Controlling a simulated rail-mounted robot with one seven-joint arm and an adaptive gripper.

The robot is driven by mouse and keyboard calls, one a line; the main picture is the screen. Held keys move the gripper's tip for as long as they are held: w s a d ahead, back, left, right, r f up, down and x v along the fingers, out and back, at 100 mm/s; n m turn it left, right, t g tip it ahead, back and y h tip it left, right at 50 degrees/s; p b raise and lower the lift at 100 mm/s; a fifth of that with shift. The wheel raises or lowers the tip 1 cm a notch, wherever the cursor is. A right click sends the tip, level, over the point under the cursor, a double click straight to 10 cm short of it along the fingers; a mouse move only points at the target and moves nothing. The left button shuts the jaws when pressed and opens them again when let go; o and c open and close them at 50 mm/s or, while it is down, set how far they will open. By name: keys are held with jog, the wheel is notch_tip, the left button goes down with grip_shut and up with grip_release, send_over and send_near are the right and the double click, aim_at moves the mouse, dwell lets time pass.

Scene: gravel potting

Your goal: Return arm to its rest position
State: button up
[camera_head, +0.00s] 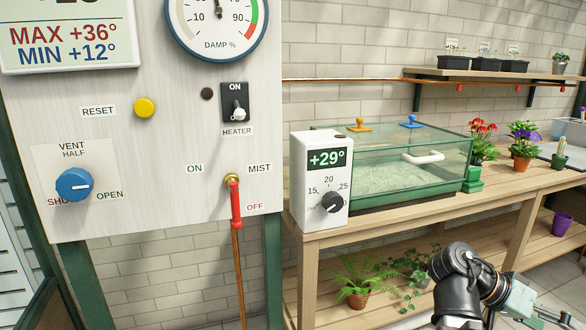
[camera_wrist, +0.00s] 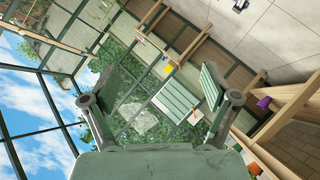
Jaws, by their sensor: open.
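My arm shows at the lower right of the head view, low in front of the wooden bench (camera_head: 420,205). My gripper (camera_head: 553,312) is near the bottom right corner there, greenish grey and partly cut off by the frame. In the wrist view my gripper (camera_wrist: 160,92) has its two fingers spread wide apart, with nothing between them. Behind them lie distant glass panes, foliage, slatted furniture and floor.
A control panel (camera_head: 130,180) fills the left. On the bench are a thermostat (camera_head: 320,180), a glass case (camera_head: 400,175) and potted flowers (camera_head: 481,145). A fern (camera_head: 358,275) and a purple pot (camera_head: 561,224) are on the lower shelf. A purple pot (camera_wrist: 263,103) shows in the wrist view.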

jog(key=w+a+f+n+t+y+p, duration=0.1)
jog(key=w+a+f+n+y+p, duration=0.15)
jog(key=a+f+p, duration=0.4)
jog(key=w+a+f+n+y+p, duration=0.15)
jog(key=f+n+p, duration=0.25)
jog(key=f, duration=0.5)
jog(key=w+a+f+n+t+y+p, duration=0.1)
jog(key=w+a+f+n+p, duration=0.3)
jog(key=f, duration=0.4)
jog(key=s+a+f+n+g+y+p, duration=0.1)
jog(key=s+a+f+y+p, duration=0.2)
jog(key=s+a+f+p, duration=0.2)
jog(key=s+a+f+n+g+y+p, duration=0.1)
jog(key=s+a+f+y+p, duration=0.3)
jog(key=s+a+p, duration=0.7)
jog(key=s+a+f+g, duration=0.1)
jog(key=s+a+f, duration=0.1)
jog(key=s, duration=0.6)
jog(key=shift+a+f+g, duration=0.15)
jog(key=shift+a+g, duration=0.15)
